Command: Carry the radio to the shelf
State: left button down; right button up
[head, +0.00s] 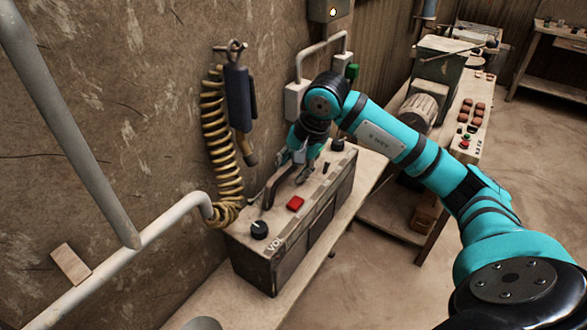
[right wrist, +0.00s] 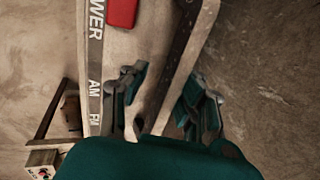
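The radio (head: 313,215) is a worn cream and dark box with a red button, a black knob and a dark carry handle on top. It stands on a wooden bench (head: 225,307) against the wall. My right gripper (head: 304,168) is over the radio's top, pointing down at the handle. In the right wrist view my right gripper (right wrist: 162,105) is open, with one finger on each side of the handle (right wrist: 184,62); whether either finger touches it is hard to tell. The radio's labelled face strip (right wrist: 95,75) shows on the left there. My left gripper is not in view.
A coiled yellow hose (head: 217,140) and a blue tool (head: 239,100) hang on the wall beside the radio. A pipe (head: 130,258) runs along the wall. A workbench with a machine (head: 440,80) stands behind. Bare floor (head: 390,280) lies to the right.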

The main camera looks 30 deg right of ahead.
jog(key=b+v, duration=0.2)
jog(key=v, duration=0.9)
jog(key=shift+r, duration=0.4)
jog(key=shift+s, duration=0.1)
